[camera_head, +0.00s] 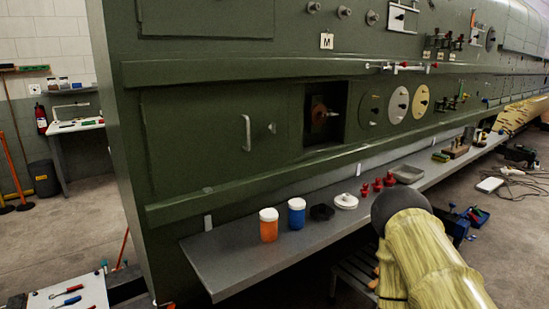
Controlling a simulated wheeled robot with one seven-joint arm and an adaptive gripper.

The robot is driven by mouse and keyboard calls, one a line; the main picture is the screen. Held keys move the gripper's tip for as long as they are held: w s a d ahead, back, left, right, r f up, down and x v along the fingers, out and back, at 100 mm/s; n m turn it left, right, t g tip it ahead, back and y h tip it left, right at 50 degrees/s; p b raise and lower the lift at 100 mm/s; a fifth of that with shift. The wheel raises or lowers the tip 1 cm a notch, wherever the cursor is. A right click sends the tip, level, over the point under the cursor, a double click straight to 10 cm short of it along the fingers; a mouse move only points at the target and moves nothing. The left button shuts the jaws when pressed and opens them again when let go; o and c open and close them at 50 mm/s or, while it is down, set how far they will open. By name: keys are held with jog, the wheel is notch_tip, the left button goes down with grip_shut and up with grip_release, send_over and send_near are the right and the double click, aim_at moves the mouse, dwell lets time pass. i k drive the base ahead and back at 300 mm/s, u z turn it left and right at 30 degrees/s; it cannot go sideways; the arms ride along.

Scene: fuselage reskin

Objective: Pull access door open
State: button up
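The access door looks to be the dark green panel (190,140) low on the green fuselage wall. It carries a pale vertical bar handle (247,133) and a small round latch or knob (271,128) to the right of the handle. The panel looks flush with the wall, so it appears closed. My arm reaches in from the lower right and ends in view at a dark rounded joint. My gripper is not visible, and nothing is seen touching the handle.
A grey shelf (225,268) juts out below the panel, holding an orange jar (268,225), a blue jar (297,213) and other small items. Right of the panel is a square opening (325,113) with a mechanism inside. Open floor (60,240) lies at left.

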aim_at(201, 136)
jog(key=z, duration=0.7)
jog(key=k, duration=0.75)
jog(key=u, duration=0.7)
jog(key=i, duration=0.5)
